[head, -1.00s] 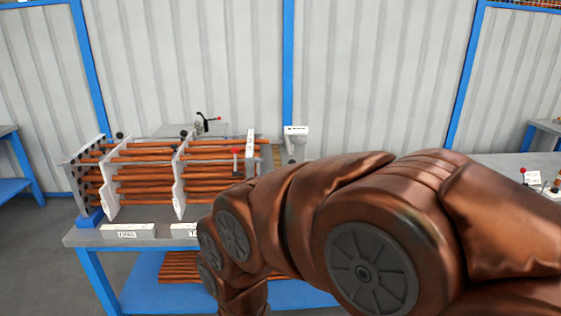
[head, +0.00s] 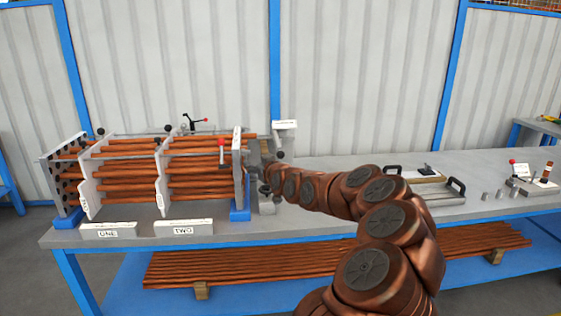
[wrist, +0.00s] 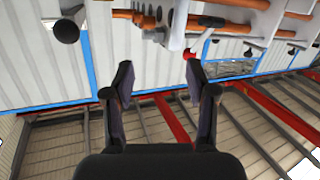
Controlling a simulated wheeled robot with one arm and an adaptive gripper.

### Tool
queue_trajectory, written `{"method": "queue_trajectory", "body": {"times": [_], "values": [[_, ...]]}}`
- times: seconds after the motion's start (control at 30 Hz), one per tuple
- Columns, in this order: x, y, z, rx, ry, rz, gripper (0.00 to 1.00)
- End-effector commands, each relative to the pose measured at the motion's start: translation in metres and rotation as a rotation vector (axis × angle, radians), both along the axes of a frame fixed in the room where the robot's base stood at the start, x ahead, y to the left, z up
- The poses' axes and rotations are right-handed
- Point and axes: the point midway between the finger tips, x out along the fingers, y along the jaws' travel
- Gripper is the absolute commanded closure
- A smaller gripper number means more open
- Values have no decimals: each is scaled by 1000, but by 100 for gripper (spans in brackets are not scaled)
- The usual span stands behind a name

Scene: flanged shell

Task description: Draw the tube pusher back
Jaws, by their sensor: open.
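The flanged shell with its copper tubes (head: 118,168) stands on the left of the bench between upright plates. At its right end is a grey fixture (head: 266,203) with black knobs, perhaps the tube pusher; my arm partly covers it. My gripper (wrist: 160,67) is open and empty in the wrist view, with tube ends (wrist: 228,23) beyond its fingertips. A black knob (wrist: 66,31) on a grey bracket shows up and left of the fingers, apart from them. A red ball (wrist: 189,53) shows beyond the fingertips; I cannot tell its distance.
A red-knobbed lever (head: 221,146) stands at the shell's right plate. Labels ONE (head: 108,231) and TWO (head: 183,227) lie along the bench front. A tray (head: 436,195) with black handles is right of my arm. Several tubes (head: 200,270) lie on the lower shelf.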

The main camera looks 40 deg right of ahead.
Motion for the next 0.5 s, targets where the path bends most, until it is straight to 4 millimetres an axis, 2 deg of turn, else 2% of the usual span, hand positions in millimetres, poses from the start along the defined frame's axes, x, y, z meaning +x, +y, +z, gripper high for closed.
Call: {"method": "queue_trajectory", "body": {"times": [0.03,0.1,0.2,0.33,0.5], "values": [[-7,-29,-11,-19,-31,-49,43],[-17,-59,-17,-50,-65,-99,43],[-29,-88,-21,-84,-98,-150,43],[-35,-103,-21,-106,-117,-178,43],[-26,-107,-22,-105,-114,-179,43]]}}
